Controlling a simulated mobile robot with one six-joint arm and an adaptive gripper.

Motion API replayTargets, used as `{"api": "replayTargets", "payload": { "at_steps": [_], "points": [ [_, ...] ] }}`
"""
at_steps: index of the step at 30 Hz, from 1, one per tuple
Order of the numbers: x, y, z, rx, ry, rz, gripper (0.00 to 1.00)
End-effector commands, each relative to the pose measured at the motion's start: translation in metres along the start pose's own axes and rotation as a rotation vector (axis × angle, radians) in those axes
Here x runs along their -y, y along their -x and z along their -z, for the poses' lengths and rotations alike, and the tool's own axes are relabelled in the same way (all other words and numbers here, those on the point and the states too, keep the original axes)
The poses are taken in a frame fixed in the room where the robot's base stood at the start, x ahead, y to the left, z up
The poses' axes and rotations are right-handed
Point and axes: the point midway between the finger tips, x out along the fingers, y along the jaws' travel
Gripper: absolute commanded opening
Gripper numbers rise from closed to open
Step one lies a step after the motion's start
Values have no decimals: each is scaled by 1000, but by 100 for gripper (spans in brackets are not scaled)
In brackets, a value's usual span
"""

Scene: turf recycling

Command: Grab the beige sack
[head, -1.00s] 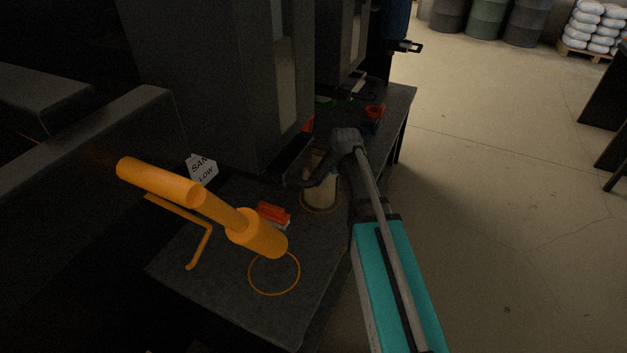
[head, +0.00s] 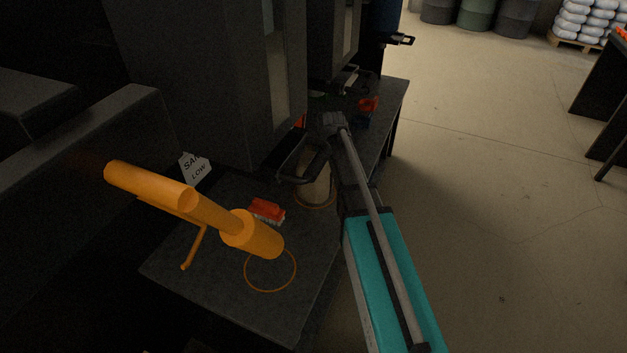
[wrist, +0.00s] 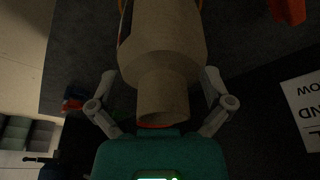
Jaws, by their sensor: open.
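The beige sack (head: 316,190) stands on the dark table, inside a thin orange ring, in the head view. It is partly hidden behind my gripper (head: 303,163). In the wrist view the sack (wrist: 165,45) fills the top middle, with its narrower neck and open mouth towards my palm. My gripper (wrist: 158,74) is open, one grey finger on each side of the neck. Dark gaps show between the fingers and the neck, so I see no grip on it.
A red brush (head: 267,211) lies on the dark table (head: 230,290) left of the sack. An orange cylindrical tool (head: 185,205) stands out over the table's left part. A white sign (head: 195,168) is behind. A dark machine (head: 215,80) rises close behind.

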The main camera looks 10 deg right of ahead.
Motion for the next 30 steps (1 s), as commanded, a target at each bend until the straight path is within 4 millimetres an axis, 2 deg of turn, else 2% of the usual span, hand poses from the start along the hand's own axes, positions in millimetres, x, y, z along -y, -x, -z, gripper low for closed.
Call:
{"api": "replayTargets", "payload": {
  "at_steps": [3, 17, 23, 30],
  "points": [
    [0, -2, 8, 0, 0, 0, 100],
    [1, -3, 12, 0, 1, 0, 100],
    [1, -8, 30, 0, 3, 1, 100],
    [2, -18, 65, 0, 3, 1, 100]
  ]
}}
